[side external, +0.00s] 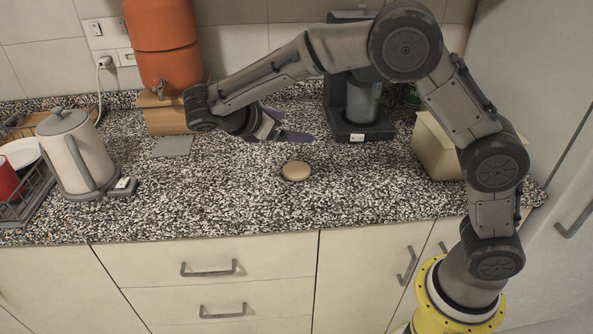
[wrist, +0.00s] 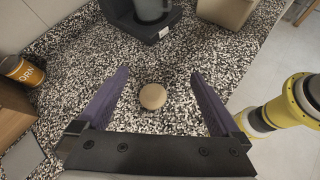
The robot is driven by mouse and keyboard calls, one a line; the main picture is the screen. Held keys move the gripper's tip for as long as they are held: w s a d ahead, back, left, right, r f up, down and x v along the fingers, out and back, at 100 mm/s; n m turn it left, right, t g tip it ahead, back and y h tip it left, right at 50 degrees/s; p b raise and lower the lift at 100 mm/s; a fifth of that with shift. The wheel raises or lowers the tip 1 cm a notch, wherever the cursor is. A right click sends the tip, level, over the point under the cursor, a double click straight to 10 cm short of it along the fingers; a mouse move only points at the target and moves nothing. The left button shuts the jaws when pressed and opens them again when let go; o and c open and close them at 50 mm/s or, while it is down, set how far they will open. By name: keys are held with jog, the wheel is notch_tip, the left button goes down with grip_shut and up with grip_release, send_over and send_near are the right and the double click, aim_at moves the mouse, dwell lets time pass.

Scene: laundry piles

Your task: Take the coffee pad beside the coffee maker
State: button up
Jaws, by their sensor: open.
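The coffee pad (side external: 296,171) is a small round beige disc lying flat on the speckled counter, in front of the coffee maker (side external: 358,110). In the wrist view the pad (wrist: 152,97) shows between the two purple fingers, beyond the black palm. My gripper (side external: 285,137) is open and empty. In the side view its fingers are up and behind the pad, apart from it. The coffee maker is dark with a grey container; its base also shows at the top of the wrist view (wrist: 150,25). My arm hides part of its upper body.
A beige bin (side external: 437,148) stands right of the coffee maker. A kettle (side external: 75,152) and a dish rack (side external: 25,195) stand at the left. A terracotta dispenser (side external: 163,45) is on a wooden stand (side external: 165,115) behind. The counter around the pad is clear.

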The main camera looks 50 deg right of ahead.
jog(key=a+f+n, duration=0.1)
jog(key=a+f, duration=0.1)
jog(key=f, duration=0.1)
jog(key=w+a+f+n+h, duration=0.1)
jog(key=a+f, duration=0.1)
jog(key=f, duration=0.2)
jog(key=w+a+f+n+t, duration=0.1)
jog(key=a+f, duration=0.2)
jog(key=shift+f+h, duration=0.15)
jog(key=shift+h, duration=0.15)
jog(key=shift+a+f, duration=0.25)
jog(key=shift+f, duration=0.05)
send_near(295, 169)
jog(key=x, duration=0.4)
jog(key=shift+s+r, duration=0.1)
jog(key=shift+s, duration=0.05)
jog(key=shift+x, duration=2.7)
jog(key=c, duration=1.1)
jog(key=shift+w, duration=0.2)
